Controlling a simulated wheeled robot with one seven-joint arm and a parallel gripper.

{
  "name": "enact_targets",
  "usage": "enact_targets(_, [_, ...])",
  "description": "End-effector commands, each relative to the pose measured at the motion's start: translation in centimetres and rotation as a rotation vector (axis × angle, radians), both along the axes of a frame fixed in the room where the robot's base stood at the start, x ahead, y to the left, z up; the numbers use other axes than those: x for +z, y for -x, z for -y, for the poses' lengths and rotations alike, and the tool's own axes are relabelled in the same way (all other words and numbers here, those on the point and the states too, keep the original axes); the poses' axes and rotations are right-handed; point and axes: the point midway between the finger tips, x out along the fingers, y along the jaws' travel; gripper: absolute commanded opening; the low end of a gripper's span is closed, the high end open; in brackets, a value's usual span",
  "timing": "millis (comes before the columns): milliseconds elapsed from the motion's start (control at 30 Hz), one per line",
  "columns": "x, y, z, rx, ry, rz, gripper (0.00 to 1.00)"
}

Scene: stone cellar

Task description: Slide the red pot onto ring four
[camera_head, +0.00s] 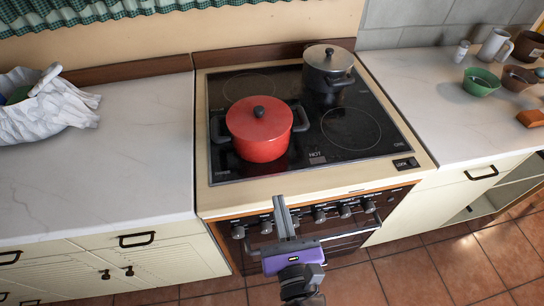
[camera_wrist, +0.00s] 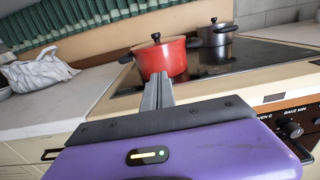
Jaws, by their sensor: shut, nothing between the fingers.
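The red pot (camera_head: 262,138) has a red lid with a black knob and dark side handles. It stands upright on the front left of the black glass hob (camera_head: 310,157), covering the ring beneath it. The wrist view shows the red pot (camera_wrist: 165,58) beyond my fingers. An empty ring (camera_head: 351,129) is at the front right, and another (camera_head: 248,86) at the back left.
A dark grey pot (camera_head: 329,68) stands at the hob's back right. White worktops flank the hob: a crumpled white bag (camera_head: 45,105) on the left, a green bowl (camera_head: 480,82) and other crockery on the right. Control knobs (camera_head: 320,214) line the cooker front.

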Motion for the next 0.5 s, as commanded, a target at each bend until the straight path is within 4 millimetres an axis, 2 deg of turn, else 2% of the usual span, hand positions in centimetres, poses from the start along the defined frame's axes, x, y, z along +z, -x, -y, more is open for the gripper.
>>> enact_targets(167, [0.4,-2.5,-0.6,-0.001,-0.003,0.001,0.00])
enact_targets(500, [0.3,-8.8,-2.5,0.000,-0.006,0.000,0.00])
